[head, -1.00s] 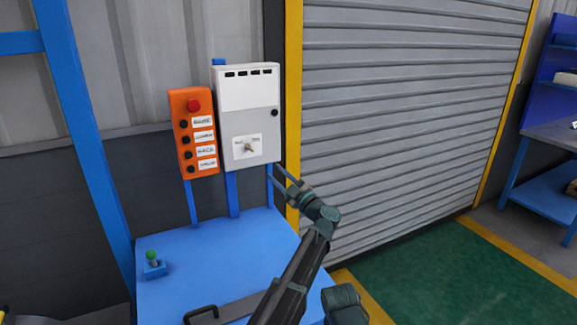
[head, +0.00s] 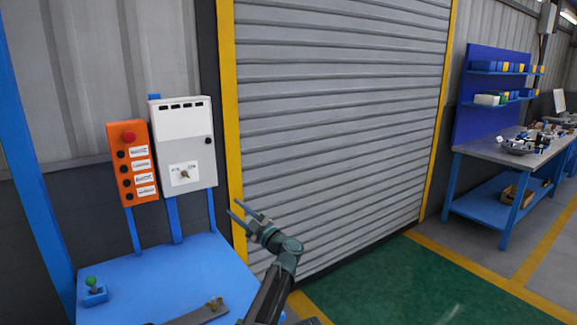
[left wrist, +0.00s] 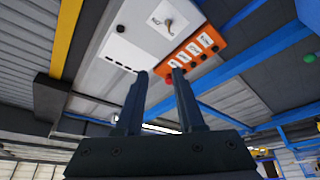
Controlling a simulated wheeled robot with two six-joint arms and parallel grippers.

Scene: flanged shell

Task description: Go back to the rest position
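My left gripper (head: 251,215) is raised in front of the yellow door frame, to the right of the grey control box (head: 188,155). Its two fingers stand apart with nothing between them. In the left wrist view the open fingers (left wrist: 160,88) point toward the control box (left wrist: 135,45) and the orange button panel (left wrist: 190,52), apart from both. The box has a rotary switch on a white label. The orange panel (head: 132,163) has a red button on top and several black buttons. My right gripper is in neither view.
A blue table (head: 165,275) stands below the boxes, with a small green-knobbed joystick (head: 93,288) on its left. A grey roller shutter (head: 340,120) fills the middle. A workbench (head: 510,150) with parts stands at the right. The green floor (head: 400,285) ahead is clear.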

